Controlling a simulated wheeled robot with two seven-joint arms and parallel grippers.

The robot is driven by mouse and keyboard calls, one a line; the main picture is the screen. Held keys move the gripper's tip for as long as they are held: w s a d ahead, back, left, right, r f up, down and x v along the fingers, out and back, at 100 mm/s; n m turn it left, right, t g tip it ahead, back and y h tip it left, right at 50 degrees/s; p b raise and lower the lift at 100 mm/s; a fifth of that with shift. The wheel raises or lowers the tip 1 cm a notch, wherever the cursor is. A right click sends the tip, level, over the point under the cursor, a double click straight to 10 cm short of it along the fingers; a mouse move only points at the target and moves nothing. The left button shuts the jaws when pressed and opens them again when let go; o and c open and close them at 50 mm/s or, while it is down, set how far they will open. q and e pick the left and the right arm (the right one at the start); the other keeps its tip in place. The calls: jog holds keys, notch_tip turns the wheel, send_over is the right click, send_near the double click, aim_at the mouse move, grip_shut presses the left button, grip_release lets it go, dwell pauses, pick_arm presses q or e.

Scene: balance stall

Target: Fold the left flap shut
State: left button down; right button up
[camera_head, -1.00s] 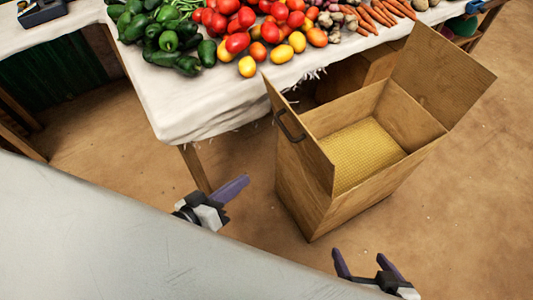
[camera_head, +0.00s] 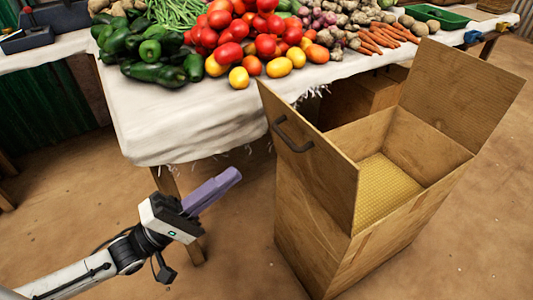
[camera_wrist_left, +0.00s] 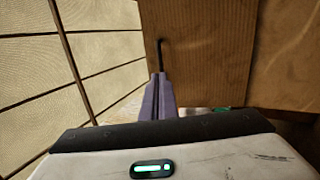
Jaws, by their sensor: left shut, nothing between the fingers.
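The left flap (camera_head: 318,165) of the wooden box (camera_head: 310,230) stands raised along the box's left side, with a dark handle (camera_head: 291,134) on its outer face. My left gripper (camera_head: 224,183) is shut and empty, left of the flap and apart from it in the head view. In the left wrist view the purple fingers (camera_wrist_left: 158,97) are together, pointing at a wooden panel (camera_wrist_left: 200,60); a dark bar, likely the handle, shows just beyond their tips. The right flap (camera_head: 465,95) stands open on the far right side. My right gripper is out of view.
A table with a white cloth (camera_head: 190,110) stands behind and left of the box, piled with tomatoes (camera_head: 240,35), green peppers (camera_head: 145,50) and carrots (camera_head: 385,38). A yellow woven surface (camera_head: 385,190) shows inside the box. Bare floor lies in front.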

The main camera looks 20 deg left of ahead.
pick_arm(q)
jog(key=b+x, duration=0.1)
jog(key=x, duration=0.8)
jog(key=shift+w+d+r+b, duration=0.15)
jog(key=shift+w+d+b, duration=0.1)
jog(key=shift+b, duration=0.15)
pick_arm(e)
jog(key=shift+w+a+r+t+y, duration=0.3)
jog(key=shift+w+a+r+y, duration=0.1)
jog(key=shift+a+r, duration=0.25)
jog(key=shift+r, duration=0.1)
pick_arm(q)
jog(key=shift+r, duration=0.1)
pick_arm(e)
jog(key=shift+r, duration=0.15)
